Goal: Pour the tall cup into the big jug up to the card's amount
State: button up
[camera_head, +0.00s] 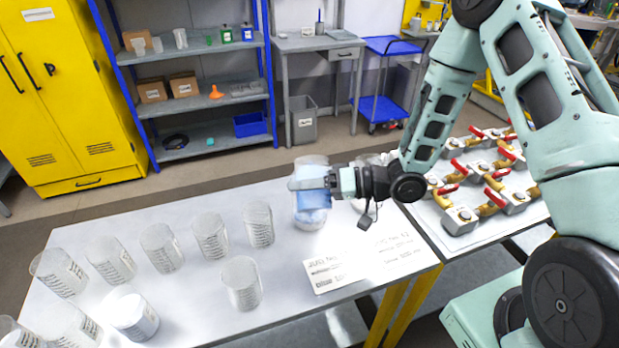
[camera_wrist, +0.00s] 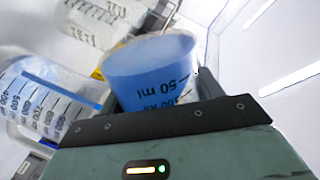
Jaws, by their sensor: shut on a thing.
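My gripper (camera_head: 308,184) is shut on a clear cup with blue liquid (camera_head: 312,171). A graduated clear vessel with a blue band (camera_wrist: 42,98) is at the left of the wrist view.
Several clear graduated cups, such as one in front (camera_head: 242,284), stand on the left of the white table (camera_head: 200,320). Clear vessels are partly hidden behind my wrist. Another marked vessel (camera_wrist: 95,25) shows in the wrist view. Red-handled valves (camera_head: 480,190) crowd the right-hand table.

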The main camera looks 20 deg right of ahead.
jog(key=shift+f+m, duration=0.4)
jog(key=shift+f, duration=0.05)
dwell(1.1)
